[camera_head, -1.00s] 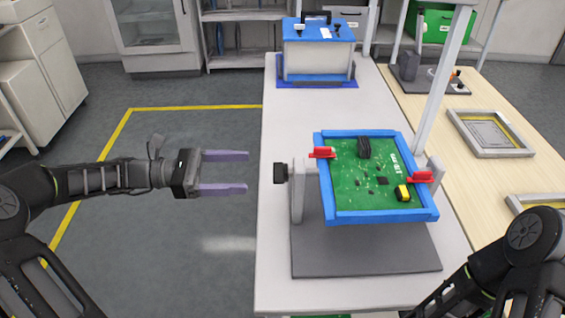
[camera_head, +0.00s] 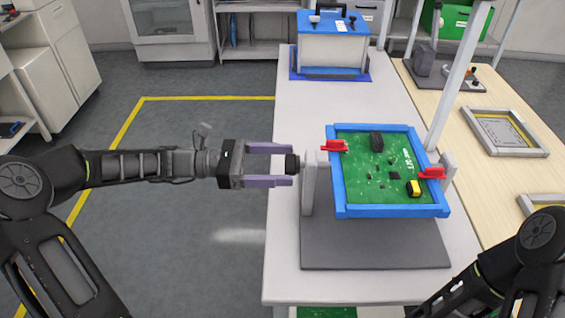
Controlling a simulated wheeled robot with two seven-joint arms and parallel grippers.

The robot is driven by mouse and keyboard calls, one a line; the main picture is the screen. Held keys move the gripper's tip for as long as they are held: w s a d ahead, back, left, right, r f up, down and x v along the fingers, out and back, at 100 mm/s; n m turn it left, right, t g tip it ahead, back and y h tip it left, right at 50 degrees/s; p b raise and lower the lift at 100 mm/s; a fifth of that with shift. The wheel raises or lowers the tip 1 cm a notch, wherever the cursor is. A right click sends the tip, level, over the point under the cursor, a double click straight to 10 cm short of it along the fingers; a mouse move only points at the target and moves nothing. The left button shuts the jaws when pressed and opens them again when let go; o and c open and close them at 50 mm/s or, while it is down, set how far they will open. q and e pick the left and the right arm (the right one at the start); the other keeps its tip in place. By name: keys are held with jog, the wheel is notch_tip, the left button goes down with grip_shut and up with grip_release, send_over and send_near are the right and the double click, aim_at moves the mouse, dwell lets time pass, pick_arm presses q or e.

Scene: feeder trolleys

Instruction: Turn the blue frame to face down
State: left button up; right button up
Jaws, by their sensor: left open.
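The blue frame (camera_head: 392,211) holds a green circuit board (camera_head: 366,182) with its component side up. Two red clips (camera_head: 334,146) sit on its left and right sides. The frame hangs between grey posts on a dark grey base plate (camera_head: 375,249). A black knob (camera_head: 292,164) sticks out from the left post (camera_head: 309,184). My left gripper (camera_head: 280,164) is open, its two purple fingers level with the knob, one on the far side and one on the near side. Whether they touch it is not clear. My right arm shows at the bottom right; its gripper is out of view.
A blue-lidded box (camera_head: 332,45) stands at the far end of the white table (camera_head: 287,265). The floor left of the table is clear.

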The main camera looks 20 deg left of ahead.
pick_arm(q)
jog(key=shift+w+d, duration=0.1)
jog(key=shift+d, duration=0.25)
jog(key=shift+c, duration=0.6)
grip_shut()
